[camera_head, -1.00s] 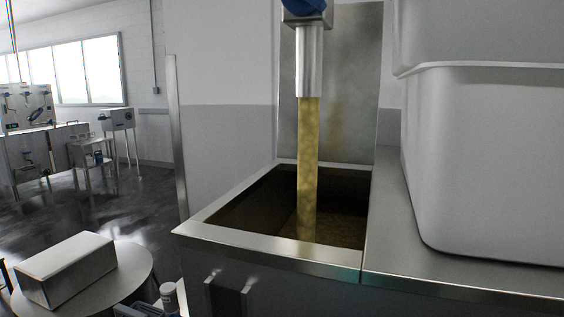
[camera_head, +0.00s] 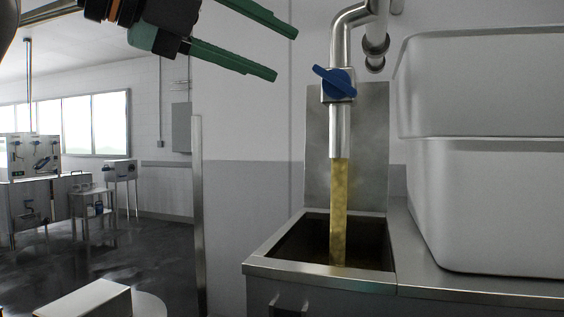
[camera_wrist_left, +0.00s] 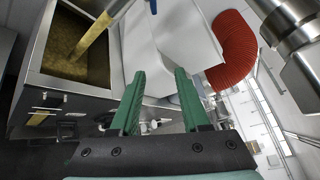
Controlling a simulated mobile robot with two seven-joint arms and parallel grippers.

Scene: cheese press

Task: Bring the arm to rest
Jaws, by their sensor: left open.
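My left gripper (camera_head: 286,55) comes in from the upper left of the head view. Its two green fingers are apart with nothing between them. It is up and to the left of the blue valve handle (camera_head: 334,82), with a visible gap in the picture. In the left wrist view the open green fingers (camera_wrist_left: 160,73) are also empty. Yellowish liquid (camera_head: 340,205) runs from the steel spout (camera_head: 340,130) into the square steel basin (camera_head: 300,270). The basin and stream also show at the upper left of the wrist view. My right gripper is not in view.
Stacked white tubs (camera_head: 480,200) stand on the steel counter (camera_head: 430,280) right of the basin. A steel post (camera_head: 198,210) stands left of it. A white box (camera_head: 90,300) is at lower left. A red corrugated hose (camera_wrist_left: 236,50) shows in the wrist view.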

